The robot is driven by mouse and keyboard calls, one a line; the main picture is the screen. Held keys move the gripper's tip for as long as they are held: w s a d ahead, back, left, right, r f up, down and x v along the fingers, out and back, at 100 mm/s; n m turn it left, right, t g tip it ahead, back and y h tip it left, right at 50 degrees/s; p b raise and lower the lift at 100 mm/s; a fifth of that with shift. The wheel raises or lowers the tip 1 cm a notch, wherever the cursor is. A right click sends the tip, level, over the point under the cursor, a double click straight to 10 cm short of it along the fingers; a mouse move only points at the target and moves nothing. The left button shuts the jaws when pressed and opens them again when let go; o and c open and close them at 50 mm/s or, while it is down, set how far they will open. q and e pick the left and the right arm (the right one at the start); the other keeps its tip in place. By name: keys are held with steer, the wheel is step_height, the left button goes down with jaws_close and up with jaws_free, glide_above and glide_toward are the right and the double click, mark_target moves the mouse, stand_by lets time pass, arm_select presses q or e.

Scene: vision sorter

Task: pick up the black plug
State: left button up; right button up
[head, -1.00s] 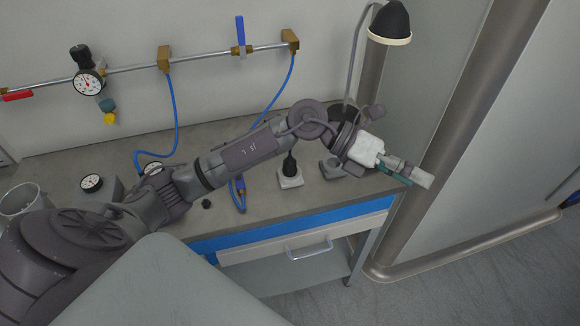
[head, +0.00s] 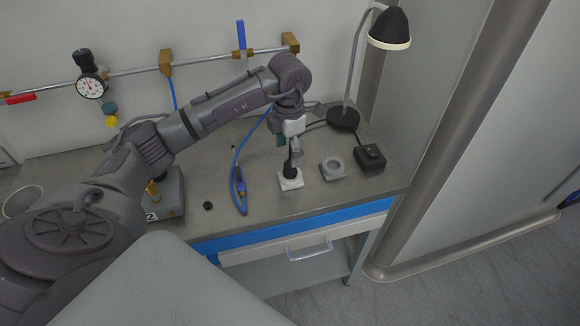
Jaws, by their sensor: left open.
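The black plug (head: 289,171) stands upright in a small white square base (head: 290,182) on the grey bench. My left gripper (head: 295,155) points down right over the plug, with its open fingers at about the plug's top. The fingers partly hide the plug's upper end. I cannot tell whether they touch it. My right gripper is not in view.
A grey block with a round recess (head: 333,168) and a black box (head: 370,157) stand right of the plug, by the desk lamp (head: 343,118). A blue hose with a connector (head: 240,185) and a small black knob (head: 208,206) lie left. The bench front (head: 290,221) is close.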

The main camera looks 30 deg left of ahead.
mark_target(290, 168)
arm_select(q)
steer(key=shift+f, duration=0.6)
steer(key=shift+d+f+p, duration=0.1)
steer(key=shift+f+p, duration=0.25)
steer(key=shift+p, duration=0.05)
step_height(290, 168, down, 4)
steer(key=shift+w+d+r+p, duration=0.1)
steer(key=shift+w+r+p, duration=0.05)
steer(key=shift+p, duration=0.6)
steer(key=shift+f, duration=0.4)
steer(key=shift+c, duration=0.2)
jaws_close()
